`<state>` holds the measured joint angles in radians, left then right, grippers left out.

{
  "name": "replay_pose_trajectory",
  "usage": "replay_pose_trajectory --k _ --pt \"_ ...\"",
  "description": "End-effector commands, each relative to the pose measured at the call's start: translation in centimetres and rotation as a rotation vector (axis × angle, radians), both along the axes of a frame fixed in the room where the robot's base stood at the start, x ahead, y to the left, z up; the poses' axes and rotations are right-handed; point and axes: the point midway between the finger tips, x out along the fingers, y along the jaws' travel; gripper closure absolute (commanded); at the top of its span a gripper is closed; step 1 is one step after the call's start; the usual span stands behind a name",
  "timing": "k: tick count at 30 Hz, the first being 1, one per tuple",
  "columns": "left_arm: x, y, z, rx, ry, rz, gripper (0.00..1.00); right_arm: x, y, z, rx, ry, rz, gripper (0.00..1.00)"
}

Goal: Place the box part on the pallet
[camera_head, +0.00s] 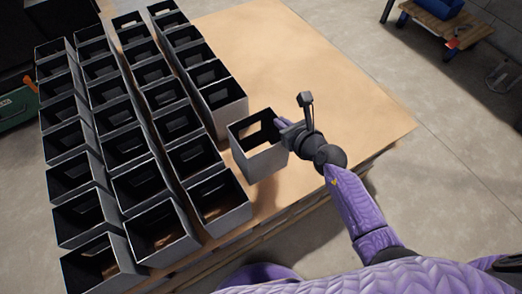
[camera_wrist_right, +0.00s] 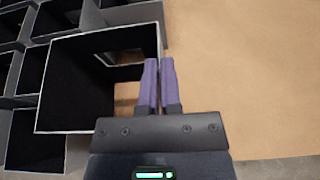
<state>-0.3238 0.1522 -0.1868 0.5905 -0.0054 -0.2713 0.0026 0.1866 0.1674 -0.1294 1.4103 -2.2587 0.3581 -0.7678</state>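A dark grey open-topped box part (camera_head: 258,162) is at the near right end of the box rows, apart from them. My right gripper (camera_head: 281,123) is at its right wall, fingers closed with that wall between them. In the right wrist view the purple fingers (camera_wrist_right: 160,85) straddle the right rim of the box (camera_wrist_right: 85,85). The box is upright, over the bare board of the pallet (camera_head: 330,75); I cannot tell whether its base touches. My left gripper is not in view.
Several rows of similar open boxes (camera_head: 125,145) fill the left part of the pallet. The pallet's right part is bare. A small wooden cart (camera_head: 445,22) with a blue item stands on the floor at the top right.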

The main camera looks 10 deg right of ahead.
Motion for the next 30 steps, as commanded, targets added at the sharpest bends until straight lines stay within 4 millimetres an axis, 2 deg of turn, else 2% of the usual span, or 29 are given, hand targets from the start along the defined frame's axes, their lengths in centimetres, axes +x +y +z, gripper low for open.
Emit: replay_pose_trajectory --k 1,10,15,20,26,30 --pt "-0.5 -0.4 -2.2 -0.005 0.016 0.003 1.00 0.0 0.0 -2.7 0.002 0.007 -0.001 1.00" --pt "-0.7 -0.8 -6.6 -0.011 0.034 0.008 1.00 0.0 0.0 -7.9 0.002 0.005 -0.001 1.00" --pt "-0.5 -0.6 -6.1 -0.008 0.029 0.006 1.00 0.0 0.0 -7.2 0.002 -0.001 -0.001 1.00" --pt "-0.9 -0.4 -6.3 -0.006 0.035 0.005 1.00 0.0 0.0 -7.5 0.002 0.000 -0.001 1.00" --pt "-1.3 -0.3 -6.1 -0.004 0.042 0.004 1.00 0.0 0.0 -7.6 0.001 0.001 0.001 0.60" --pt "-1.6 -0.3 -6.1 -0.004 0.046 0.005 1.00 0.0 0.0 -7.6 0.001 0.001 0.001 0.60"
